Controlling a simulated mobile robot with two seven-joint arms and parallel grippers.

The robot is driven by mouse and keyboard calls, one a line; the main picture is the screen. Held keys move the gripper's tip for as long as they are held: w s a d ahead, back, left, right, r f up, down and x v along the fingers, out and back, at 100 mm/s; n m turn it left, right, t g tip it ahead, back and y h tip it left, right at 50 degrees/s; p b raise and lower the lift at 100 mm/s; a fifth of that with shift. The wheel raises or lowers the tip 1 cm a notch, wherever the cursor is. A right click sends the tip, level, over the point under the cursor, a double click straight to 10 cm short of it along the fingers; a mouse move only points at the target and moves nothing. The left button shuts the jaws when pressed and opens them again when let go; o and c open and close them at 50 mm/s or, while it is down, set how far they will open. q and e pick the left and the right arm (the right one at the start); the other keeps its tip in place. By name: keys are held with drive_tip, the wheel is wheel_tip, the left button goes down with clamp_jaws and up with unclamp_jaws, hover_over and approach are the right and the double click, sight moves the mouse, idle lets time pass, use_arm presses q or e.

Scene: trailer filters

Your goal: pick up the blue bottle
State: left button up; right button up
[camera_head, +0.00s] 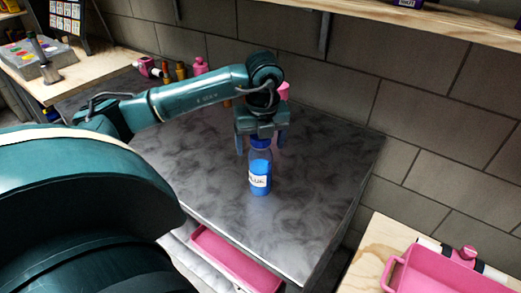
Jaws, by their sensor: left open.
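The blue bottle (260,173) stands upright on the dark grey tabletop (310,205). It has a white label and a clear upper part, with its neck up at the jaws. My left gripper (262,146) points down right above the bottle. It is open, with one finger on each side of the bottle's top. I cannot tell whether the fingers touch it. My right gripper does not show.
Pink bottles (200,66) and small orange-brown bottles (181,71) stand at the table's back edge by the block wall (430,110). A pink tray (235,262) sits below the table's front edge. A pink bin (445,275) lies on wood at lower right. The tabletop's right side is clear.

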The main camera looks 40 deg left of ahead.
use_arm(q)
drive_tip(key=shift+a+f, duration=0.1)
drive_tip(key=shift+f, duration=0.85)
drive_tip(key=shift+w, duration=0.1)
drive_tip(key=c, duration=1.6)
drive_tip(key=shift+r, duration=0.1)
